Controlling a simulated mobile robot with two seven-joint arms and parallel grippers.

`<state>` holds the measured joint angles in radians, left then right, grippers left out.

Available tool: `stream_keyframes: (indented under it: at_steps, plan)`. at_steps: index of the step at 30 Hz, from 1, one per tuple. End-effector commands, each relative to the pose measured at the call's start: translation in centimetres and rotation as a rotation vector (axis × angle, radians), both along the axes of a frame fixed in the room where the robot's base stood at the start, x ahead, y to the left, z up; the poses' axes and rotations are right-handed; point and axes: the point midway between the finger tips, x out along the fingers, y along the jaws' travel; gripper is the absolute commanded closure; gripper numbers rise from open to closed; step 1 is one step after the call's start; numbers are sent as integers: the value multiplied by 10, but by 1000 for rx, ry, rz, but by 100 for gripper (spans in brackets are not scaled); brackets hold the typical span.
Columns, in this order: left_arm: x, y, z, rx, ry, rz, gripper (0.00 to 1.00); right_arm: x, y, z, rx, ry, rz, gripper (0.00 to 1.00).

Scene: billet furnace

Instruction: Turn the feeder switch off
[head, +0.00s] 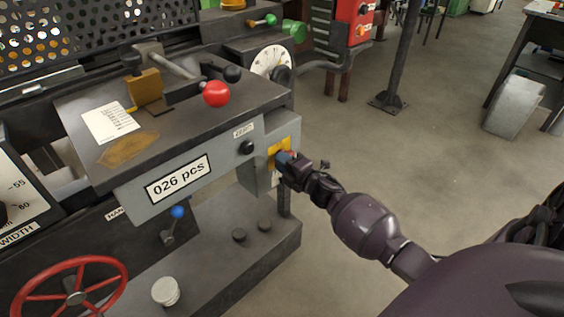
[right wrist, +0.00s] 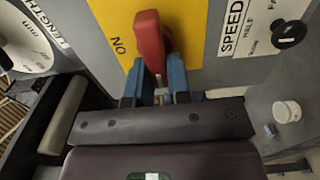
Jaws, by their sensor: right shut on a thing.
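The feeder switch shows in the right wrist view as a red lever (right wrist: 149,42) on a yellow plate (right wrist: 112,22) marked "ON", the letters upside down there. My right gripper (right wrist: 158,88) has its blue fingers on either side of the lever's metal stem, shut on the switch. In the head view the yellow plate (head: 284,143) is on the right end of the grey machine front, and my right gripper (head: 285,158) is against it, hiding most of the lever. My left gripper is not in view.
A black knob (head: 247,147) and a "026 pcs" label (head: 179,180) are left of the switch. A red ball handle (head: 216,94) and a dial (head: 271,62) are above it. A red handwheel (head: 70,290) is at lower left.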

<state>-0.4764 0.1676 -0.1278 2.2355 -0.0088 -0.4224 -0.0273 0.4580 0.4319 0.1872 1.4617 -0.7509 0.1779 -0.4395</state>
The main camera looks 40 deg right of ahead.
Motion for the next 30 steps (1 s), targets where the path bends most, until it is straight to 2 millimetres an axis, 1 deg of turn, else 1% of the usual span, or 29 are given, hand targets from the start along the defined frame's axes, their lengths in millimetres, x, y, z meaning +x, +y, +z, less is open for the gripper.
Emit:
stream_keyframes:
  at_steps: [9,10,14,15,22,25,28,30]
  plan:
    - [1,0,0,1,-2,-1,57,-1,-1,-1,-6,2,-2,100]
    - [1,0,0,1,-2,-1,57,-1,-1,-1,-6,2,-2,79]
    - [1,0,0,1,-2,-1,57,-1,-1,-1,-5,2,-1,59]
    - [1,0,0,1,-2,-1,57,0,-1,-1,-4,2,-1,56]
    - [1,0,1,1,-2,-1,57,0,0,0,-3,1,0,56]
    - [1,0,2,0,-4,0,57,-3,-1,0,-3,0,-1,56]
    - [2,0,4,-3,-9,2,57,-12,-1,0,-2,0,-1,56]
    - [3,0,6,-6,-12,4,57,-22,-2,2,-2,-1,-1,56]
